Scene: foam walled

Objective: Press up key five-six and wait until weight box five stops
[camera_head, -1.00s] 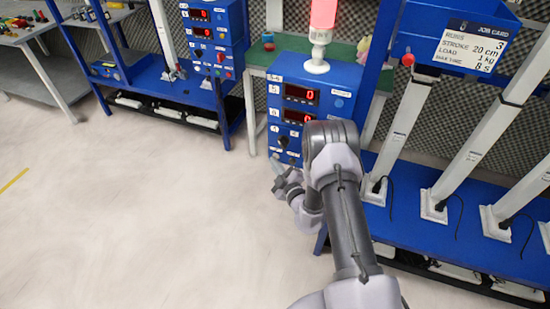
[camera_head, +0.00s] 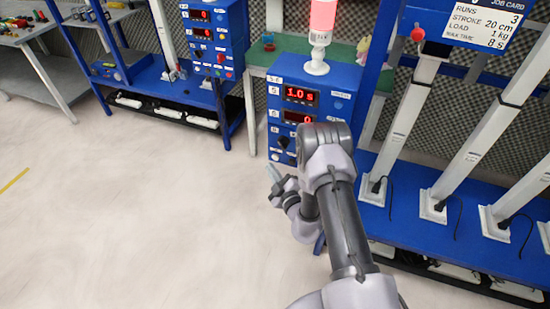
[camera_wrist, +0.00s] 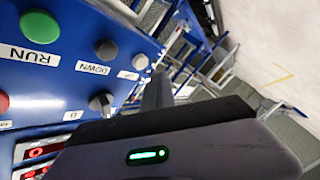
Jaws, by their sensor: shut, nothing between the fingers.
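A red lamp on a white base (camera_head: 317,65) stands on the control box. Several light columns (camera_head: 475,150) rise from the blue bench (camera_head: 400,222) at right. A second blue control box (camera_head: 216,45) is further back. The floor at left is clear.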

